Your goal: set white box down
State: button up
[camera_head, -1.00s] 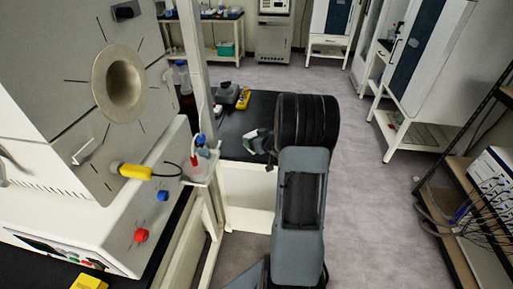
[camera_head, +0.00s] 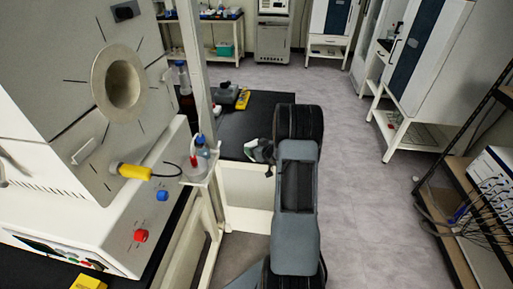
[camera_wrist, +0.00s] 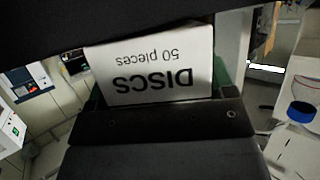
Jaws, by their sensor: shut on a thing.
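The white box (camera_wrist: 152,68) fills the middle of the wrist view, with "DISCS 50 pieces" printed upside down and green at its sides. My gripper (camera_wrist: 160,75) is shut on it, with dark jaws above and below it in that view. In the head view, a small white and green part of the box (camera_head: 253,152) shows left of my arm, over or near the right edge of the black bench top (camera_head: 233,128). Most of my gripper is hidden behind my arm there. I cannot tell whether the box touches the bench.
A yellow item (camera_head: 242,98) and a grey device (camera_head: 228,92) lie farther back on the bench. A blue-capped bottle (camera_head: 201,148) stands on a small shelf beside a post (camera_head: 193,60). The freeze dryer (camera_head: 95,110) fills the left.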

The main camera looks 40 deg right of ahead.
jog(key=shift+f, duration=0.1)
jog(key=shift+f, duration=0.15)
jog(key=o, duration=0.9)
jog(key=shift+r, duration=0.2)
